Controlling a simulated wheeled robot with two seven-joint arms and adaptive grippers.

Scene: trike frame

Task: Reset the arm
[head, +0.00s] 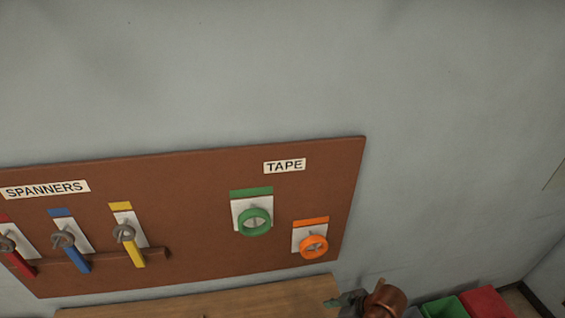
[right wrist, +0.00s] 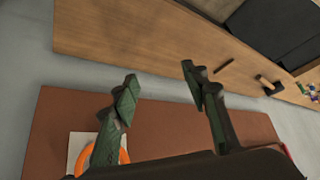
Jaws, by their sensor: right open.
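My right gripper (right wrist: 158,78) is open, with two dark green and black fingers spread apart and nothing between the tips. Its tip end also shows at the bottom edge in the head view (head: 340,301), just below the brown tool board (head: 190,185). An orange tape roll (head: 314,246) hangs on the board above it. In the right wrist view the orange roll (right wrist: 124,156) is partly hidden behind the left finger; I cannot tell whether they touch. A green tape roll (head: 254,222) hangs further left. My left gripper is in neither view.
Red, blue and yellow spanners (head: 130,242) hang at the board's left. A wooden bench top (head: 200,303) lies below it. Green and red bins (head: 487,302) stand at lower right. Small dark objects (right wrist: 269,87) sit on the bench. The wall above is clear.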

